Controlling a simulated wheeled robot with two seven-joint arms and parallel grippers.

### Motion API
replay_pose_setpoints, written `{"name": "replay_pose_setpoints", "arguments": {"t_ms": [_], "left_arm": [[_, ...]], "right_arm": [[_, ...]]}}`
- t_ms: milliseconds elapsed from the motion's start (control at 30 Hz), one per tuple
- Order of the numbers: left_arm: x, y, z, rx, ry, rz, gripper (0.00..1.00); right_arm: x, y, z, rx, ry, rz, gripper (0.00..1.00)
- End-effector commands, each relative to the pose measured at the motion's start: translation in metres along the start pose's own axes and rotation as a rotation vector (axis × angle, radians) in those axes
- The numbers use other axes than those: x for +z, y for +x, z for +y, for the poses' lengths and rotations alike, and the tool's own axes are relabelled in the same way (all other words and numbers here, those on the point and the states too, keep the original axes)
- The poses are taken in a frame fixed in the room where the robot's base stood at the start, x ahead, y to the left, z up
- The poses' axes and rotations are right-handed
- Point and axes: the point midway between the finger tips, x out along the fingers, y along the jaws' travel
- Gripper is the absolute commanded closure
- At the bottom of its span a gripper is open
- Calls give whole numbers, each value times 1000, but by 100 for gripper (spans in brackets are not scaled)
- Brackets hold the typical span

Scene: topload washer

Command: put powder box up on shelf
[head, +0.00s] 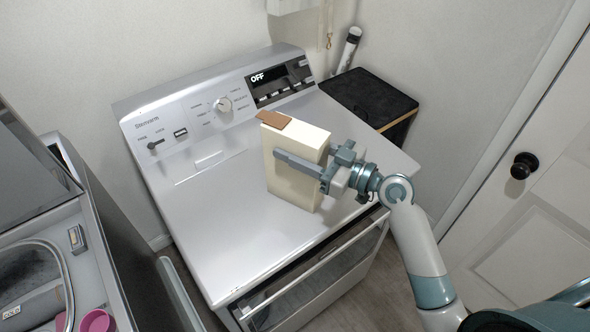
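The powder box (292,182) is a tall cream box with a brown patch on its top. It is upright, slightly tilted in the picture, over the right part of the washer's white top. My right gripper (305,155) comes in from the right and is shut on the box. One grey finger lies across its near face; the other is mostly hidden behind it. I cannot tell whether the box's bottom touches the washer top. A white edge (290,5) at the top of the picture may be the shelf; most of it is out of view. My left gripper is not in view.
The washer (215,235) has a raised control panel (222,104) at its back. A black-topped bin (370,98) and a white tube (349,48) stand behind right. A door with a black knob (524,165) is at right. An open machine (75,240) is at left.

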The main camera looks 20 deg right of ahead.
Motion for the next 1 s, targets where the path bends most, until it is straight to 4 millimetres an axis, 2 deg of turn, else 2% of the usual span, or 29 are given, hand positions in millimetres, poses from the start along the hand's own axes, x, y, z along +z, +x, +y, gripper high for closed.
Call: {"name": "replay_pose_setpoints", "arguments": {"t_ms": [567, 767, 933, 1000], "left_arm": [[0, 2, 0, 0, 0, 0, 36], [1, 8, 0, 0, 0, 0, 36], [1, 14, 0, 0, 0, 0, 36], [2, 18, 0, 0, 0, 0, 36]], "right_arm": [[-10, 0, 1, 0, -4, 8, 100], [-25, 0, 0, 0, -7, 10, 100], [-44, 0, 0, -1, -9, 12, 100], [-47, -7, 6, 2, -8, 8, 100]]}}
